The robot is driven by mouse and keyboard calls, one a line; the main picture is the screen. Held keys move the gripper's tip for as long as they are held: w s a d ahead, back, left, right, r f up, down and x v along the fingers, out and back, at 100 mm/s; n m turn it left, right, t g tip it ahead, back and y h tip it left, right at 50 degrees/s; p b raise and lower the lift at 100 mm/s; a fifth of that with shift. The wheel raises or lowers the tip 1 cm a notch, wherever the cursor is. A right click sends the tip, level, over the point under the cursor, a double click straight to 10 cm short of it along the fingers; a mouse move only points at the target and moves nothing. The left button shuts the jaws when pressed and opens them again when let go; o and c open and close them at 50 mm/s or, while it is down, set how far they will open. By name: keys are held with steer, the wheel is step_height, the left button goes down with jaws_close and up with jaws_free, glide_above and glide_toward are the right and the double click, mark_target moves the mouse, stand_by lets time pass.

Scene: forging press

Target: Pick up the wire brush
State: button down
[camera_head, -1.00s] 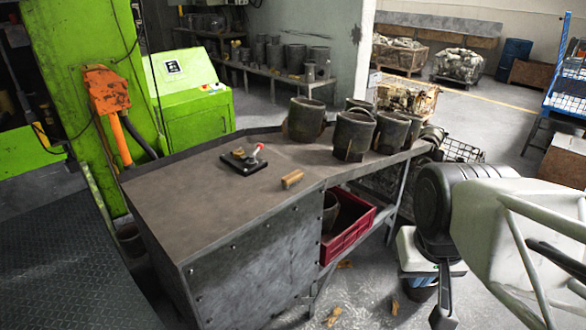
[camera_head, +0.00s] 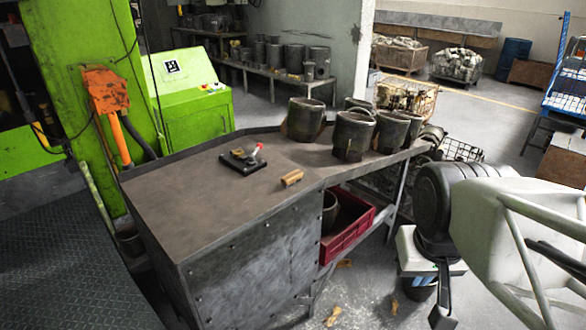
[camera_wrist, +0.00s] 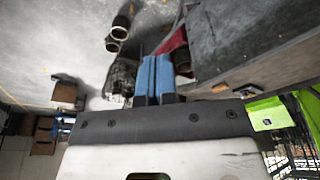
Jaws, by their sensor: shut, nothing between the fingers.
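The wire brush appears to be the small tan wooden block (camera_head: 291,178) lying on the brown-topped workbench (camera_head: 215,205), near its front edge in the head view. My gripper (camera_wrist: 155,62) shows in the wrist view as two blue fingers side by side, shut and empty. It is well away from the brush, off to the right of the bench. A small tan piece (camera_wrist: 220,87) shows by the bench edge in the wrist view; I cannot tell whether it is the brush.
A black plate with a red-tipped handle (camera_head: 243,162) lies behind the brush. Several dark metal cylinders (camera_head: 353,136) stand on the bench's far right. A red crate (camera_head: 348,230) sits on the shelf below. Tan pieces (camera_head: 333,316) lie on the floor. The bench's left half is clear.

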steer(key=c, duration=0.7)
jaws_free()
steer(key=w+a+r+m, duration=0.1)
steer(key=w+r, duration=0.1)
steer(key=w, duration=0.6)
steer(key=w+a+r+m, duration=0.1)
steer(key=w+a+r, duration=0.1)
steer(key=w, duration=0.5)
steer(key=m+g, duration=0.3)
steer(key=m, duration=0.3)
glide_above(291, 175)
steer(key=f, duration=1.5)
steer(key=shift+s+d+f, duration=0.15)
steer(key=shift+s+f, duration=0.1)
steer(key=shift+w+a+f+m, duration=0.2)
steer(key=shift+w+f+m, duration=0.05)
steer(key=shift+m, duration=0.05)
